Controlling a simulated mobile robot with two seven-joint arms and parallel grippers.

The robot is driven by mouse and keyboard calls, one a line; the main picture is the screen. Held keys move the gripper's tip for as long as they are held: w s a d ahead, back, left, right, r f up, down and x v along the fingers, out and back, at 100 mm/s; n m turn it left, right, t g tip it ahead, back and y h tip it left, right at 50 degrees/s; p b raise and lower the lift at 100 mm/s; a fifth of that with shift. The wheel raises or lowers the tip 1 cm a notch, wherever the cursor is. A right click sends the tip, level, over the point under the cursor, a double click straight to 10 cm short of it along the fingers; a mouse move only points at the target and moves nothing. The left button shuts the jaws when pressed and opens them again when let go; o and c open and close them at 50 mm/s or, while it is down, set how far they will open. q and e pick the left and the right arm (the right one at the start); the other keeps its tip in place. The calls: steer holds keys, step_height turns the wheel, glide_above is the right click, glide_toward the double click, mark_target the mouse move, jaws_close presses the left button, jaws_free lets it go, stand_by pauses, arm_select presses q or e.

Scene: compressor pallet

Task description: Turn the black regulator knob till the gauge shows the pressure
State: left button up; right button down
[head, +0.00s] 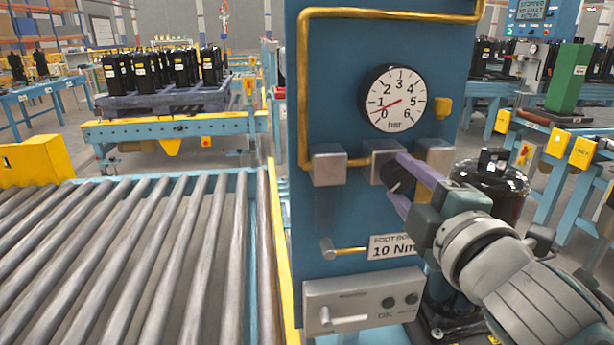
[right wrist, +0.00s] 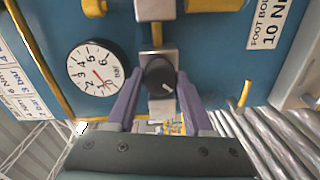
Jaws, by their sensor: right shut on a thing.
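The black regulator knob (head: 395,180) sits at the front of a metal regulator block on the blue panel (head: 340,90). My right gripper (head: 398,178) has its purple fingers closed on either side of the knob. In the right wrist view the knob (right wrist: 160,75) shows between the fingertips, its white mark pointing to the lower right. The round white gauge (head: 393,98), marked 0 to 6 bar, is above the knob. Its red needle points between 0 and 1. The gauge also shows in the right wrist view (right wrist: 97,68). My left gripper is not in view.
A yellow pipe (head: 303,90) runs around the panel's top and left side. A lower valve handle (head: 328,248), a "10 Nm" label (head: 392,247) and a grey box (head: 363,300) are below. A roller conveyor (head: 130,265) lies left. A black compressor (head: 492,185) stands behind my right arm.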

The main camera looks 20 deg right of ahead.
stand_by(0.4)
steer(key=shift+c, duration=1.5)
jaws_free()
steer(key=v, duration=1)
steer(key=shift+b, duration=0.4)
